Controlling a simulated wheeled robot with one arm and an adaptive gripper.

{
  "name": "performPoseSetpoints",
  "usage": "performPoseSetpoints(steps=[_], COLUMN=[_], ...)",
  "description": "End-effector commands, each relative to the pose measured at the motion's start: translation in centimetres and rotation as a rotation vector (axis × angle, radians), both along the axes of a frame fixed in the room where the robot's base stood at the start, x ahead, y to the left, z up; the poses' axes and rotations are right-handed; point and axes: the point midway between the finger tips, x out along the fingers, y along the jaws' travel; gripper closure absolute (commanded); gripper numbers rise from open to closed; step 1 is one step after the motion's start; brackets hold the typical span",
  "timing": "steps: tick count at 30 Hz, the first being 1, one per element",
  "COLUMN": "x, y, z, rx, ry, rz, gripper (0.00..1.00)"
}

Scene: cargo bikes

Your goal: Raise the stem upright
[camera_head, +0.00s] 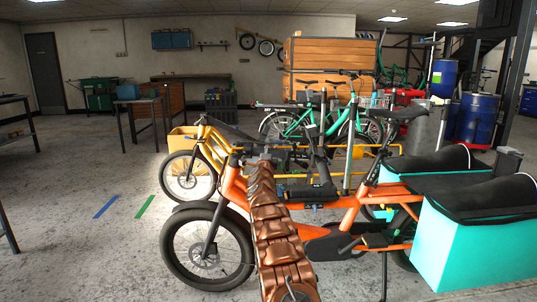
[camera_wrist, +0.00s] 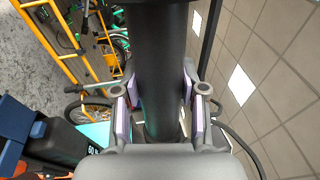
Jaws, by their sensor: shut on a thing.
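The stem (camera_wrist: 158,40) is a thick black tube that runs down the middle of the wrist view. My gripper (camera_wrist: 160,90) is shut on it, with one pale purple pad against each side. The lower end of the tube is hidden behind the gripper body. In the head view the orange cargo bike (camera_head: 345,203) stands side-on, its front wheel at the left. My gripper and the stem cannot be made out clearly there among the dark parts above the frame, so the stem's exact tilt is hard to tell.
Turquoise cargo boxes (camera_head: 475,250) with black covers sit at the bike's rear. A yellow cargo bike (camera_head: 200,160) and a green bike (camera_head: 290,122) stand close behind. Blue drums (camera_head: 478,118) are at the right. The floor at the left front is open.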

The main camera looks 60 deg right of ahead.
Motion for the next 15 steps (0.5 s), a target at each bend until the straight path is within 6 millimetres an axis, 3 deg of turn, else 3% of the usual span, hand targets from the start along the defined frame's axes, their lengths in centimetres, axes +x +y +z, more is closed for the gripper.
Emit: performPoseSetpoints(steps=[9,15], x=[-0.02,-0.01], y=[-0.02,-0.03], z=[-0.09,-0.12], rx=[0.001,0.002], ry=[0.0,0.001], rz=[0.0,0.0], gripper=[1.0,1.0])
